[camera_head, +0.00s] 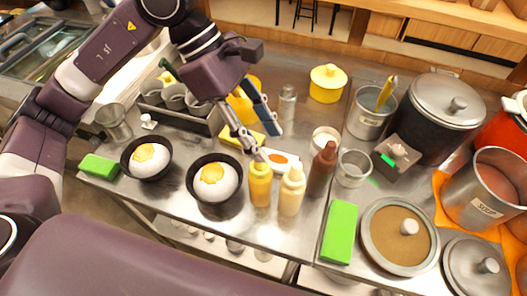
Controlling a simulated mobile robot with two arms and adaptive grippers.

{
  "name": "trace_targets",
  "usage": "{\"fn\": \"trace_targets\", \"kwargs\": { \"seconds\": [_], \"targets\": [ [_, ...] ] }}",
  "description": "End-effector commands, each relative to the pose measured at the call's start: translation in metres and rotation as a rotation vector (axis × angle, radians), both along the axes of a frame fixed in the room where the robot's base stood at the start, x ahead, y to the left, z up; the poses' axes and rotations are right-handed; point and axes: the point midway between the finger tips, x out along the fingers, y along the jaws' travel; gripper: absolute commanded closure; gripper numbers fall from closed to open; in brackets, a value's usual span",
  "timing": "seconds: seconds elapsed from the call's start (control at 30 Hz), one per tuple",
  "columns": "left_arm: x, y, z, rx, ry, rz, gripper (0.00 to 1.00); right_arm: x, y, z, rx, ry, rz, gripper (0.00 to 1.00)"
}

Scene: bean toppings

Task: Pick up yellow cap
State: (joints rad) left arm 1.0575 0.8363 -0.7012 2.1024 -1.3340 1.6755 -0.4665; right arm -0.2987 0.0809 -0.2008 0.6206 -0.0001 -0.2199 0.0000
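A yellow squeeze bottle (260,188) stands upright on the metal counter, its top just under my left gripper. Beside it is a cream squeeze bottle (291,192) with a pale top. I see no separate loose yellow cap. My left gripper (267,146) reaches down from the upper left with its fingers apart and nothing visible between them. One fingertip is at or very near the top of the yellow bottle; contact is unclear. A yellow lidded pot (327,84) stands at the back. Another yellow container (242,106) is partly hidden behind the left gripper. My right gripper is not in view.
Two black bowls of rice (214,179) (147,156) stand left of the bottles. A brown bottle (322,168) stands close on the right. Green blocks (340,231) (99,165) lie on the counter.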

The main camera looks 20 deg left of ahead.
Motion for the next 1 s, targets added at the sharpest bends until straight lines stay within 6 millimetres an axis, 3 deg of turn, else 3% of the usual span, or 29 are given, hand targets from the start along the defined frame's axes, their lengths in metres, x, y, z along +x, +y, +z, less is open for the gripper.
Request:
{"fn": "trace_targets", "kwargs": {
  "seconds": [0.1,0.2,0.8,1.0],
  "targets": [
    [0.008,0.029,-0.006,0.112,-0.037,0.005,0.61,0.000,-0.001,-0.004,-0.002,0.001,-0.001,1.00],
    [0.010,0.037,-0.011,0.149,-0.046,0.006,0.61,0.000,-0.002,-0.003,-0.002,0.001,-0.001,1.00],
    [0.007,0.013,-0.074,0.151,-0.042,0.004,0.61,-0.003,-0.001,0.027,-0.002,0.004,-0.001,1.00],
    [0.008,0.011,-0.080,0.151,-0.046,0.005,0.61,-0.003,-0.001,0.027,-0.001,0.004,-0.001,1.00]
  ]
}}
